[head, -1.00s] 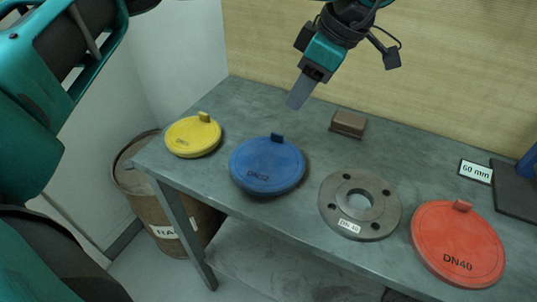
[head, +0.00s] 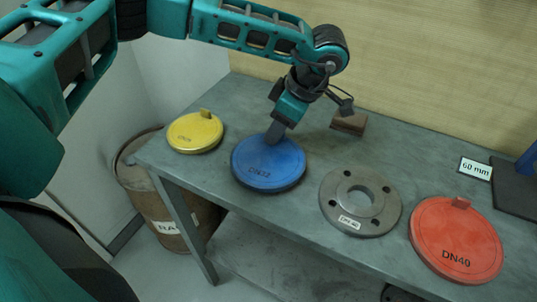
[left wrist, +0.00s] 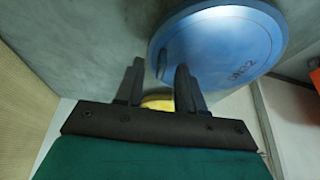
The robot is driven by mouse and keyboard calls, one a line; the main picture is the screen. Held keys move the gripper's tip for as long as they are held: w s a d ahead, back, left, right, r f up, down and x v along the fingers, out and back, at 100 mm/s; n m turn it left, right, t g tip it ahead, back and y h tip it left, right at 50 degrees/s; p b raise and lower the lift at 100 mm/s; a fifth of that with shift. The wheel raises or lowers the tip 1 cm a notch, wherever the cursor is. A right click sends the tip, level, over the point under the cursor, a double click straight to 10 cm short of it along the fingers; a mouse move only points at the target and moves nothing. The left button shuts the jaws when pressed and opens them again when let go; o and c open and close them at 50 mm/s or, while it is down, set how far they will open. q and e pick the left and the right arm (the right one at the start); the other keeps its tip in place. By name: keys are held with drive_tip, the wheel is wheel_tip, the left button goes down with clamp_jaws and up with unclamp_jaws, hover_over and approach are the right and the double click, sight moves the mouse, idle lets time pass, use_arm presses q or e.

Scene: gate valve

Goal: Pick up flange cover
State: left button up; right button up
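Three round flange covers with raised tabs lie on the grey bench: a yellow cover (head: 195,134), a blue cover (head: 268,168) marked DN32 and a red cover (head: 456,240) marked DN40. My left gripper (head: 273,137) is over the far edge of the blue cover, at its tab, and hides the tab in the head view. In the left wrist view, the gripper (left wrist: 158,75) has its two fingers apart. The blue cover's tab (left wrist: 161,58) shows in the gap, near the fingertips; contact cannot be told. My right gripper is not in view.
A grey bolted flange (head: 335,205) with a small white label lies between the blue and red covers. A brown block (head: 349,123) sits behind it. A 60 mm sign (head: 475,169) and a dark plate (head: 516,190) are at right. A rusty barrel (head: 160,215) stands below left.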

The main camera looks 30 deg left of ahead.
use_arm(q)
drive_tip(key=shift+c, duration=0.2)
clamp_jaws()
drive_tip(key=shift+r, duration=0.15)
idle(0.3)
wheel_tip(320, 180, up, 20)
idle(0.4)
